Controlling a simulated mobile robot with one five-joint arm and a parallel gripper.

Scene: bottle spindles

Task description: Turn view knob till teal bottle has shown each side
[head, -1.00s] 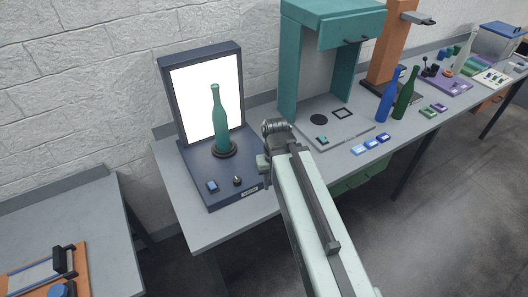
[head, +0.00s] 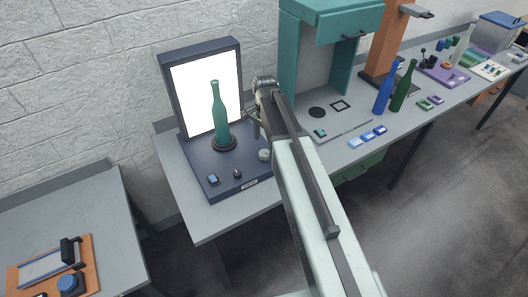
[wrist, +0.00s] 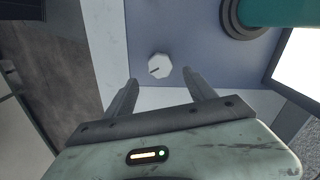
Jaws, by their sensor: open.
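The teal bottle (head: 220,118) stands upright on a dark round spindle (head: 223,143) in front of a lit white panel. Its base shows at the top right of the wrist view (wrist: 286,13). A pale, faceted knob (head: 264,155) sits at the right of the dark blue base; in the wrist view the knob (wrist: 160,66) shows a dark pointer line. I cannot read a label naming it. My gripper (wrist: 159,78) is open and empty, its fingers apart with the knob between and just beyond their tips. In the head view my arm partly hides the gripper.
A blue button (head: 213,179) and a small dark knob (head: 237,173) sit at the base's front. A teal frame (head: 288,60), a blue bottle (head: 384,92) and a green bottle (head: 403,90) stand to the right. The bench's front-left corner (head: 200,225) is clear.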

